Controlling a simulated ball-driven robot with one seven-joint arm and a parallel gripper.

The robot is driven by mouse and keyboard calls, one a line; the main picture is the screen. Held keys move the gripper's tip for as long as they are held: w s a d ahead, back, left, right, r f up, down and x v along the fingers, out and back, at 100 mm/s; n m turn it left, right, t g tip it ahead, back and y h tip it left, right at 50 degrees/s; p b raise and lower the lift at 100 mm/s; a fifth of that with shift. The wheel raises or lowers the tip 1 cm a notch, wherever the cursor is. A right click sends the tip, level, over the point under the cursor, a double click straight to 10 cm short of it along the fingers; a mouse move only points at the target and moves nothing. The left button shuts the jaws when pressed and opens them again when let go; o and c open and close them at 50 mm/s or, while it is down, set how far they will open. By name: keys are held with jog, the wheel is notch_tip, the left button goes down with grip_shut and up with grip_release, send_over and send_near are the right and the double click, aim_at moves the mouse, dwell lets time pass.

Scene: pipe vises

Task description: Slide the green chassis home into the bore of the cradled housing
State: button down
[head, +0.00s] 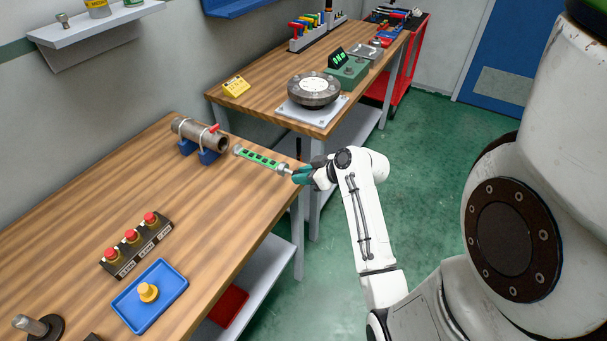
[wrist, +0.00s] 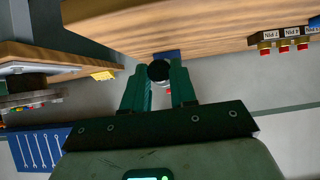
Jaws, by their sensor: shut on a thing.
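The green chassis (head: 262,159), a slim bar with dark slots and pale round ends, is held level over the bench's right edge in the head view. My gripper (head: 296,174) is shut on its near end. The housing (head: 197,131), a brown-grey pipe, lies strapped in a blue cradle (head: 208,156), with a red handle on top. Its dark bore mouth (head: 222,144) faces the chassis. The chassis's far end is just outside the mouth, with a small gap. In the wrist view a dark round face (wrist: 158,70) shows between my fingers; I cannot tell whether it is chassis or bore.
On the same bench are a button box (head: 135,245) with red buttons and a blue tray (head: 127,311) holding a yellow part. A second bench carries a yellow sign (head: 236,86) and a round flanged fixture (head: 314,89). The bench between housing and button box is clear.

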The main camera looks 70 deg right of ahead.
aim_at(284, 169)
jog(key=shift+w+d+b, duration=0.2)
jog(key=shift+w+d, duration=0.05)
jog(key=shift+w, duration=0.7)
jog(key=shift+w+d+b, duration=0.15)
jog(key=shift+w+d, duration=0.05)
jog(key=shift+w, duration=0.85)
jog(key=shift+w+d, duration=0.2)
jog(key=shift+w, duration=0.7)
jog(key=shift+w+d, duration=0.1)
jog(key=shift+w, duration=0.1)
jog(key=shift+w+d+b, duration=0.25)
jog(key=shift+w+b, duration=0.2)
jog(key=shift+w, duration=0.65)
jog(key=shift+w+d+b, duration=0.25)
jog(key=shift+w+b, duration=0.15)
jog(key=shift+w, duration=0.7)
jog(key=shift+w, duration=0.1)
